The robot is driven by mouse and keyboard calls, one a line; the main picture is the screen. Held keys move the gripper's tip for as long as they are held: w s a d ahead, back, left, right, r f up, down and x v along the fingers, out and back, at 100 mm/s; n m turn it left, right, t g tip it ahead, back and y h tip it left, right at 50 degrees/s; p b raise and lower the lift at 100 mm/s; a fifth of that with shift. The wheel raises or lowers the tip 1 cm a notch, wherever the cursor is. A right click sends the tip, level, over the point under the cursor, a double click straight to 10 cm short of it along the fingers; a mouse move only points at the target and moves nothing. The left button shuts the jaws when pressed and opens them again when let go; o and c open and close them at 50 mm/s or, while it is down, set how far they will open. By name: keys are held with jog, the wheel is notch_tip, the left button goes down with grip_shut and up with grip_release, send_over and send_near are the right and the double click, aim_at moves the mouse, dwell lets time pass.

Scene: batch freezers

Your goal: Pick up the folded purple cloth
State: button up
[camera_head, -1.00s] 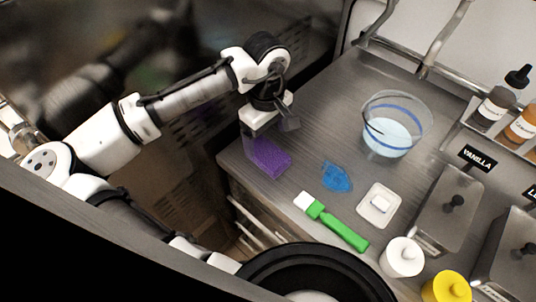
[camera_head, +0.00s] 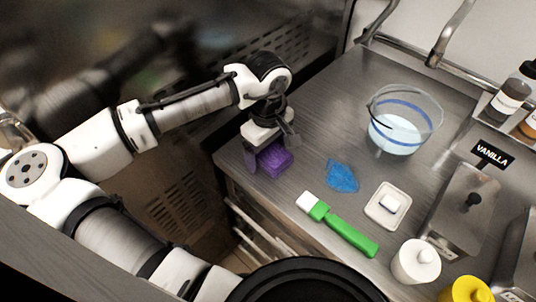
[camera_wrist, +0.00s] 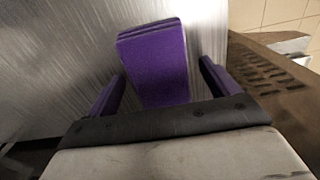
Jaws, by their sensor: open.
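The folded purple cloth (camera_head: 276,160) lies at the left corner of the metal counter, close to its edge. In the wrist view the cloth (camera_wrist: 155,62) shows its stacked folds at the far end and sits between my two fingers. My gripper (camera_head: 264,160) is low over the cloth, with a finger on either side of it. In the wrist view my gripper (camera_wrist: 160,85) is open, and a gap shows between the cloth and the right finger. The gap at the left finger is narrower. The near end of the cloth is hidden behind the gripper body.
A blue crumpled cloth (camera_head: 342,177) and a green-handled brush (camera_head: 340,226) lie right of the purple cloth. A small white dish (camera_head: 386,206) and a clear bucket (camera_head: 403,122) stand farther right. The counter's left edge drops off to a lower floor area.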

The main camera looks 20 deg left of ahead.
aim_at(268, 150)
jog(key=c, duration=1.1)
jog(key=shift+o, duration=0.2)
jog(key=shift+r, duration=0.1)
notch_tip(268, 150, up, 20)
jog(key=b, duration=0.2)
jog(key=shift+o, duration=1.3)
jog(key=shift+c, duration=0.9)
jog(key=shift+f, duration=0.2)
